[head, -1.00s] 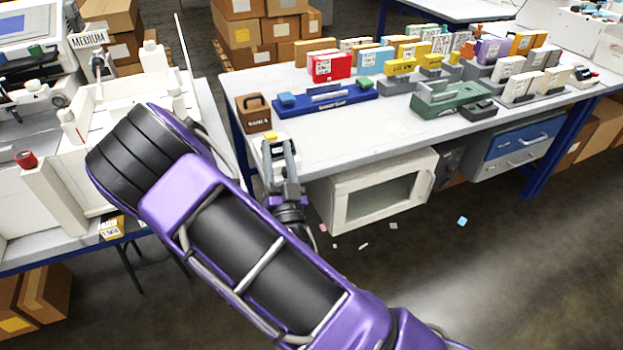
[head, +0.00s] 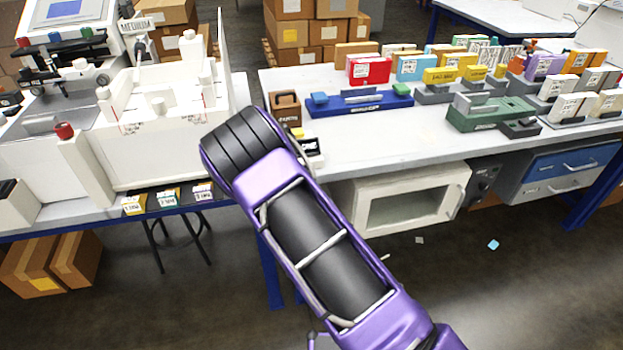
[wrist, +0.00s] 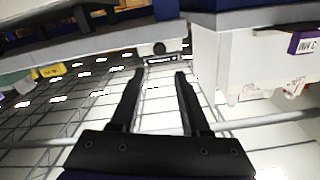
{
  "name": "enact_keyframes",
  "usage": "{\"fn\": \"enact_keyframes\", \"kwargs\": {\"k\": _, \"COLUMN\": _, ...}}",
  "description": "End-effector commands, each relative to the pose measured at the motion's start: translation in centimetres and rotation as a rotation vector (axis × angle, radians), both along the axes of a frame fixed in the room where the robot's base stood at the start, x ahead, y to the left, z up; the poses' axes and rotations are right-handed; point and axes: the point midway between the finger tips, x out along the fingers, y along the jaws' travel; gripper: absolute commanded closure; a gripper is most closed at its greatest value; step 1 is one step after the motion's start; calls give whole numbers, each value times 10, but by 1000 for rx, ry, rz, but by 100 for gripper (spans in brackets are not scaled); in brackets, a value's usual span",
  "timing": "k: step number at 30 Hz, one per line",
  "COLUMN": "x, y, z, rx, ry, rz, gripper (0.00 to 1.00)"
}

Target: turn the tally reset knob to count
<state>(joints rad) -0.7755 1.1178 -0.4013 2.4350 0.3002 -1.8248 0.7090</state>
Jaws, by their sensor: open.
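No knob in view can be surely told as the tally reset knob. In the wrist view a small grey-white box with a dark round spot (wrist: 159,48) lies beyond the fingertips. My gripper (wrist: 159,74) is open, with nothing between its fingers. In the head view my purple and black arm hides it.
The right table (head: 370,145) holds a blue tool, a green tool and several coloured boxes. A white cabinet (head: 350,205) is below it. Cardboard boxes (head: 50,262) sit under the left table. Open floor lies in front.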

Motion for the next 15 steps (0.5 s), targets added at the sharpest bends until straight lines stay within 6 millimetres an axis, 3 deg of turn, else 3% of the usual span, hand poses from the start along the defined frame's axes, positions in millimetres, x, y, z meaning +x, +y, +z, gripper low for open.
{"fn": "enact_keyframes", "kwargs": {"k": 9, "x": 67, "y": 20, "z": 0, "rx": 1, "ry": -3, "rz": 1, "gripper": 54}}
{"fn": "enact_keyframes", "kwargs": {"k": 15, "x": 96, "y": 27, "z": 0, "rx": 1, "ry": -2, "rz": 0, "gripper": 54}}
